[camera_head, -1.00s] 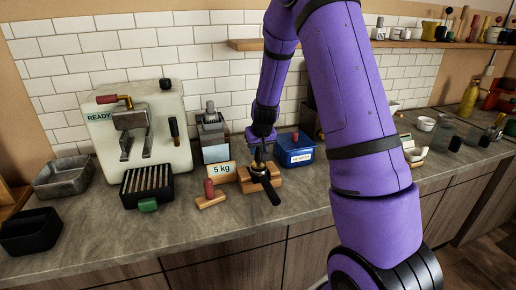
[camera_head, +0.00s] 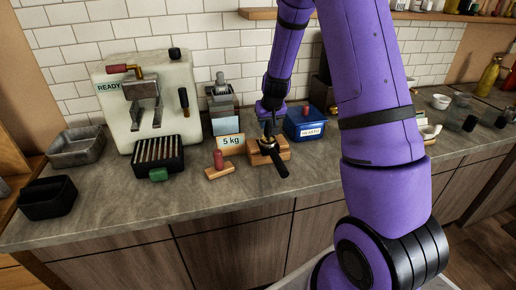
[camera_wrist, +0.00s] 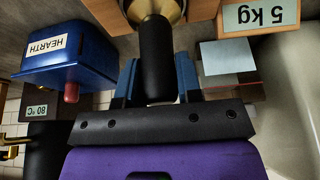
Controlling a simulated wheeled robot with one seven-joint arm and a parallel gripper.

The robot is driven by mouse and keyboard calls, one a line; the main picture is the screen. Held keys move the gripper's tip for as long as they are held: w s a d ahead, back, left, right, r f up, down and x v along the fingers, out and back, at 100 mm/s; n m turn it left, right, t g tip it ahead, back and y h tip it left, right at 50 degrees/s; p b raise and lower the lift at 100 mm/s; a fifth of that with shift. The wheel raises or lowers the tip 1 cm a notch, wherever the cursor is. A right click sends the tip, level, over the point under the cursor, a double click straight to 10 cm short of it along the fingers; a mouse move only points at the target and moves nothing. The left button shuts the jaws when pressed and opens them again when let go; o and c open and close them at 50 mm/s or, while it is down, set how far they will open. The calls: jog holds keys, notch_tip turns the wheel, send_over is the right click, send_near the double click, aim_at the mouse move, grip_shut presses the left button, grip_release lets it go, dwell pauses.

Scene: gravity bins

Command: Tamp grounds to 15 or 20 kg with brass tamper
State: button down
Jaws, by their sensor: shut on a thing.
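My gripper (camera_head: 268,122) is shut on the dark handle of the brass tamper (camera_wrist: 158,65) and points down over the portafilter. In the wrist view the handle stands between the two fingers (camera_wrist: 158,85), with brass at its far end. The portafilter (camera_head: 279,163) rests on a wooden block (camera_head: 284,150), its black handle toward the counter's front edge. The tamper's base and the grounds are hidden, so contact cannot be told. A display card (camera_head: 231,141) reads "5 kg"; it also shows in the wrist view (camera_wrist: 259,16).
A blue box (camera_head: 305,123) stands close right of my gripper. A small wooden piece with a red knob (camera_head: 219,163) lies left of the block. The cream machine (camera_head: 146,100) marked "READY" and a slatted black box (camera_head: 157,155) stand farther left. The front counter is clear.

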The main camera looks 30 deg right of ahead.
jog(key=shift+f, duration=0.7)
jog(key=shift+r, duration=0.15)
dwell(0.6)
jog(key=shift+r, duration=4.35)
jog(key=shift+f, duration=0.2)
jog(key=shift+f, duration=4.2)
jog(key=c, duration=0.7)
grip_release()
